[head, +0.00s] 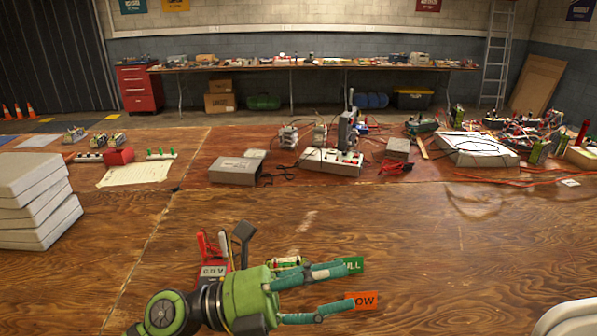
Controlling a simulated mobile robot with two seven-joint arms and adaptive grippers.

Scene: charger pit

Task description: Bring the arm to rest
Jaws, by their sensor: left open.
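My left gripper (348,286) reaches in from the bottom left, low over the near part of the wooden table (420,240). Its green body and teal fingers point right. The fingers are apart with nothing visible between them. A green label reading partly "ULL" (352,265) shows just beyond the upper fingertip. An orange label reading partly "OW" (366,300) shows at the lower fingertip. The gripper hides part of both labels. A red device (213,258) stands just behind the gripper, its lower part hidden.
A stack of white slabs (35,205) stands at the left. A grey box (236,170), a white power unit (330,160) and red cables (396,167) lie farther back. A white panel (478,149) and wired parts crowd the right. The middle of the table is clear.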

